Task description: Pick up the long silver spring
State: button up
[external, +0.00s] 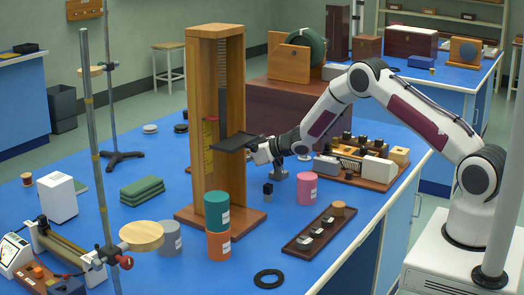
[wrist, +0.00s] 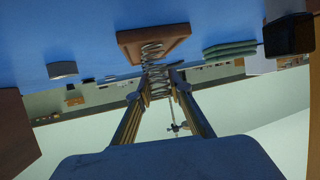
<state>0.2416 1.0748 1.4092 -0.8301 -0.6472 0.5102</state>
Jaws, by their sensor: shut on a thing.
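The silver spring (wrist: 157,82) is a coil of thin wire. In the wrist view, it lies between the fingertips of my gripper (wrist: 158,92), which is shut on it. Its coils run past the tips, in front of a brown wooden board (wrist: 178,36). I cannot tell whether it touches the board. In the external view, my gripper (external: 262,151) is beside the tall wooden stand (external: 236,95), by a dark flat plate (external: 236,143). The held spring cannot be made out there.
A teal can (external: 217,211) stands on an orange can (external: 218,245) near the stand's base. A pink cylinder (external: 307,188) and a wooden tray of small parts (external: 298,243) are to the right. Green pads (external: 142,190) lie left. The blue bench (external: 150,230) has clear patches between them.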

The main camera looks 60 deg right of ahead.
jog(key=shift+r, duration=5)
